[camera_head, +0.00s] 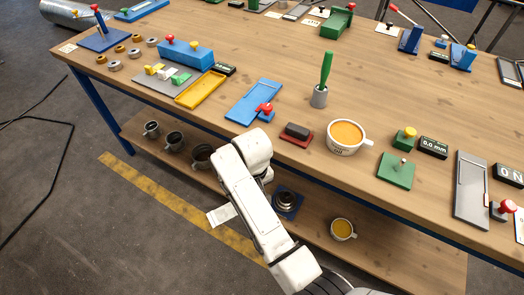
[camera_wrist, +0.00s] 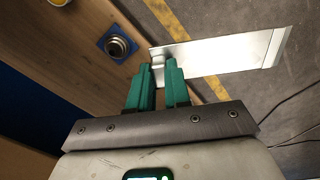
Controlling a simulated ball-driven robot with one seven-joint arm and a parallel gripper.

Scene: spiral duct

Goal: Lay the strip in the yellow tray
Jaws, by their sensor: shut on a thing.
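The strip (camera_wrist: 225,54) is a flat, pale metal piece with raised edges, seen in the wrist view. My gripper (camera_wrist: 160,66), with green fingers, is shut on its left end, and the rest sticks out to the right over the floor. In the head view a pale piece of the strip (camera_head: 222,215) shows beside my white arm, below the table top's front edge. My gripper is hidden behind the arm there. The yellow tray (camera_head: 201,90) lies flat on the table at the front left, well above and left of my arm's bend. It looks empty.
A blue tray (camera_head: 254,102) with a red knob, a dark block on a red base (camera_head: 297,133) and an orange-filled cup (camera_head: 345,137) stand along the table's front. The lower shelf (camera_head: 388,250) carries dark cups (camera_head: 173,140) and a metal part on a blue base (camera_head: 286,202).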

